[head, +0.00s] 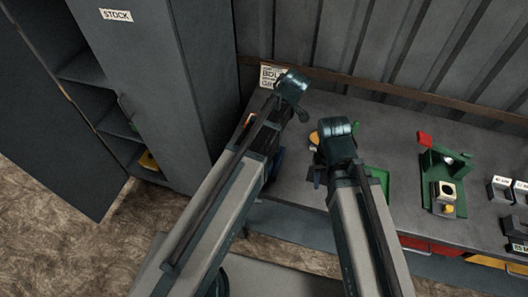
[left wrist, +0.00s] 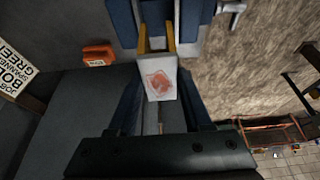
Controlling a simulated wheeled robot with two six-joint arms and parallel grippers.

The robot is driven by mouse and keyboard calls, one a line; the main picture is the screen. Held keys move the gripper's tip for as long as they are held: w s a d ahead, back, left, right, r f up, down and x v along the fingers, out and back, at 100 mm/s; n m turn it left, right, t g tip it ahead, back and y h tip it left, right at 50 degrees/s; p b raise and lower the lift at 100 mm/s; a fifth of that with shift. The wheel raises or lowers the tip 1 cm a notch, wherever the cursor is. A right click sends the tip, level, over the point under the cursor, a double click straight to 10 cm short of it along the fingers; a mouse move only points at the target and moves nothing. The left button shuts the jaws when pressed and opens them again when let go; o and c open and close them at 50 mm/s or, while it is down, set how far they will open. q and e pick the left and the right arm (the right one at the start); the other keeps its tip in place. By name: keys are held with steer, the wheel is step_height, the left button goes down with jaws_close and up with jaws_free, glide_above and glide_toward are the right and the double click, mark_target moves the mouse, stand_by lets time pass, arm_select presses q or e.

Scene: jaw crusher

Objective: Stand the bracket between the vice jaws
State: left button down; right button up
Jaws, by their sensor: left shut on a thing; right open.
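The bracket (left wrist: 161,78) is a light grey piece with a red mark, in the middle of the left wrist view. My left gripper (left wrist: 160,108) is shut on it. The bracket's far end reaches the gap between the yellow-faced jaws of the blue vice (left wrist: 203,14); I cannot tell whether it touches them or how deep it sits. In the head view only a bit of the blue vice (head: 278,162) shows beside my left arm, which hides the bracket and the left fingers. My right gripper (head: 317,178) is open, partly hidden by its own arm, with no held thing visible.
An orange block (left wrist: 98,55) lies near the vice. A paper sign (head: 272,77) stands at the bench's back edge. A green tray (head: 380,180), a green fixture (head: 438,172) and several small blocks stand to the right. A grey stock cabinet (head: 160,80) stands at left.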

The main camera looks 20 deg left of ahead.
arm_select(q)
steer(key=shift+f, duration=0.1)
step_height(320, 180, down, 10)
steer(key=b, duration=1)
steer(key=shift+f, duration=0.1)
steer(key=shift+c, duration=1.6)
jaws_free()
steer(key=shift+r, duration=0.2)
